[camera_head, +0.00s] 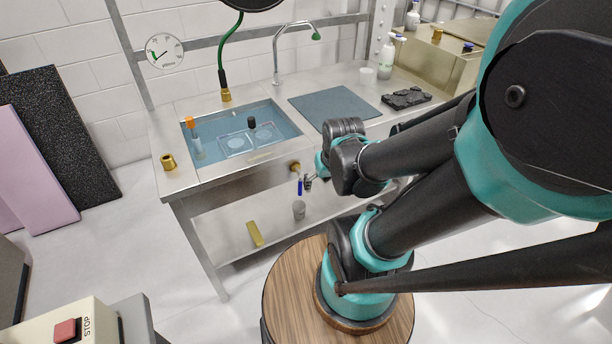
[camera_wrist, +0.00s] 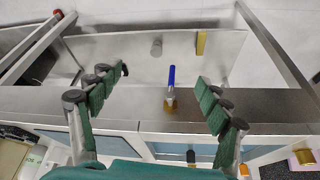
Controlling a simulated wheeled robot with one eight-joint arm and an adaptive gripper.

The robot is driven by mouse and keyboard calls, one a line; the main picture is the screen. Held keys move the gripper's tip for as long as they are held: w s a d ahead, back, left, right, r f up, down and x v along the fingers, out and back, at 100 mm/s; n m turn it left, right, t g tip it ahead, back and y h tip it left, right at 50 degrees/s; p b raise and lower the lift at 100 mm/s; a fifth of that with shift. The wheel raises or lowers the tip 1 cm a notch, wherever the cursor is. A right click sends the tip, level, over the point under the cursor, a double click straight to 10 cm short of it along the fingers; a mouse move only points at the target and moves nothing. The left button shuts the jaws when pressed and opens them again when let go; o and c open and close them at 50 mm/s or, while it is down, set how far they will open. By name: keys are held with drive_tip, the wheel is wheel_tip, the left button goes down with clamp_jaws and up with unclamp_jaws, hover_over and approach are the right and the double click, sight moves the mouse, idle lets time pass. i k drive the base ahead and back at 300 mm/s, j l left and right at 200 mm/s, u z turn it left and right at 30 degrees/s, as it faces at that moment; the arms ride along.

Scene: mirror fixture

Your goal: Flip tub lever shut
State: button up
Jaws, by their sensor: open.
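The tub lever (camera_head: 299,187) is a blue handle on a brass valve (camera_head: 295,167) at the front of the steel bench, below the tub (camera_head: 226,137). The handle hangs down from the valve. The wrist view, seen upside down, shows the blue lever (camera_wrist: 172,76) pointing away from its brass fitting (camera_wrist: 171,103). My gripper (camera_wrist: 160,80) is open, with its green-padded fingers on either side of the lever and clear gaps both ways. In the head view my gripper (camera_head: 309,182) is close to the right of the lever. Whether it touches cannot be told.
A grey cup (camera_head: 299,209) and a yellow block (camera_head: 255,234) sit on the lower shelf. The tub holds an orange-capped tube (camera_head: 191,127) and clear dishes. A dark mat (camera_head: 334,106) and a black block (camera_head: 406,98) lie on the bench. The floor in front is clear.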

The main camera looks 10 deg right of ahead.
sight(300, 185)
drive_tip(key=k+l, duration=0.1)
drive_tip(key=l, duration=0.4)
drive_tip(key=k+l, duration=0.1)
drive_tip(key=l, duration=0.35)
drive_tip(key=k+l, duration=0.1)
drive_tip(key=l, duration=0.4)
drive_tip(key=k+l, duration=0.1)
drive_tip(key=l, duration=0.4)
drive_tip(key=j, duration=0.7)
drive_tip(key=k, duration=0.05)
